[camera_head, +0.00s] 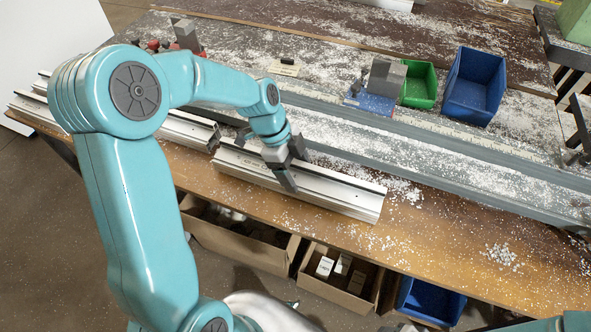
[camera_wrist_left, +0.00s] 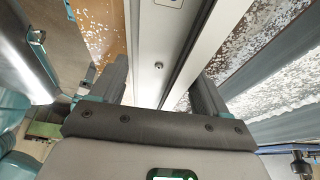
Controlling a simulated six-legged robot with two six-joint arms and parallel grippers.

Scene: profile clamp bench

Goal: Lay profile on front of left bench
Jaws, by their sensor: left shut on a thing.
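A silver aluminium profile (camera_head: 335,196) with dark grooves lies lengthwise along the front part of the wooden bench (camera_head: 450,250) in the head view. My left gripper (camera_head: 290,168) is shut across it, left of its middle, with one finger on each long side. In the left wrist view the profile (camera_wrist_left: 152,50) runs away between the two fingers (camera_wrist_left: 160,85). Whether its underside touches the bench top is hard to tell. My right gripper is not in view.
Another silver profile (camera_head: 185,127) lies just left, near the held one's left end. A long grey rail (camera_head: 440,165) runs behind. Green (camera_head: 420,85) and blue (camera_head: 475,85) bins stand at the back. Scattered chips cover the bench; cardboard boxes (camera_head: 235,250) sit below.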

